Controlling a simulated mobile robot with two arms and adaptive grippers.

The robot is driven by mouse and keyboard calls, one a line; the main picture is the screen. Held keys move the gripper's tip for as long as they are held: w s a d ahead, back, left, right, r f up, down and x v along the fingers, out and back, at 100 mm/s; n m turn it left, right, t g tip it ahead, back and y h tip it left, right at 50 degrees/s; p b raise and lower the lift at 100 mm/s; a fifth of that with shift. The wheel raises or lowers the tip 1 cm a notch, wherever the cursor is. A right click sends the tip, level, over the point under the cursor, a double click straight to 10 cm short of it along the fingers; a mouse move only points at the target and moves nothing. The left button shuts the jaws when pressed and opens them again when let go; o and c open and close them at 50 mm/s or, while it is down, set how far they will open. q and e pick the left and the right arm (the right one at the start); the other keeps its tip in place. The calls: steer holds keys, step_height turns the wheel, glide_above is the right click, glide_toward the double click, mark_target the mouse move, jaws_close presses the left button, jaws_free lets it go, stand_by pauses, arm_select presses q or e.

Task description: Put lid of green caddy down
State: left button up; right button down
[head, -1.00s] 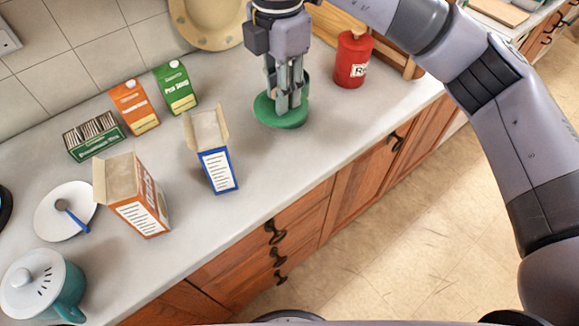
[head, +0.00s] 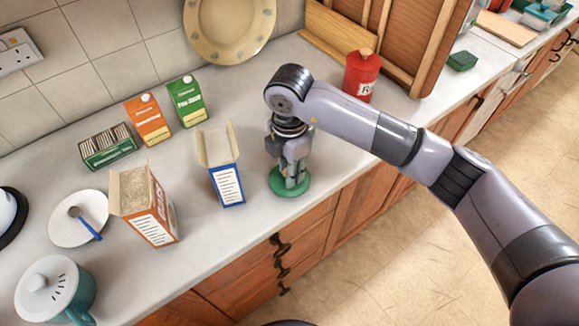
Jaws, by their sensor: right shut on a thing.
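The round green lid (head: 277,184) is at the worktop (head: 330,160), near its front edge, to the right of the open blue and white box. My right gripper (head: 291,179) points down from above and is shut on the middle of the lid, with its fingers hiding part of it. The lid looks flat and very low; I cannot tell if it touches the worktop. I cannot make out the body of a green caddy. My left gripper is not in view.
The blue and white box (head: 228,186) and an open orange box (head: 150,212) stand left of the lid. A red canister (head: 361,77) stands behind my right arm. Cartons, a tea box (head: 107,146) and a plate (head: 78,218) are farther left. Worktop around the lid is clear.

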steer(key=shift+f, duration=0.2)
steer(key=shift+f, duration=0.1)
steer(key=c, duration=1.3)
jaws_free()
steer(key=shift+c, duration=0.2)
steer(key=shift+r, duration=0.25)
step_height(320, 180, up, 12)
steer(key=b, duration=0.2)
steer(key=shift+b, duration=0.4)
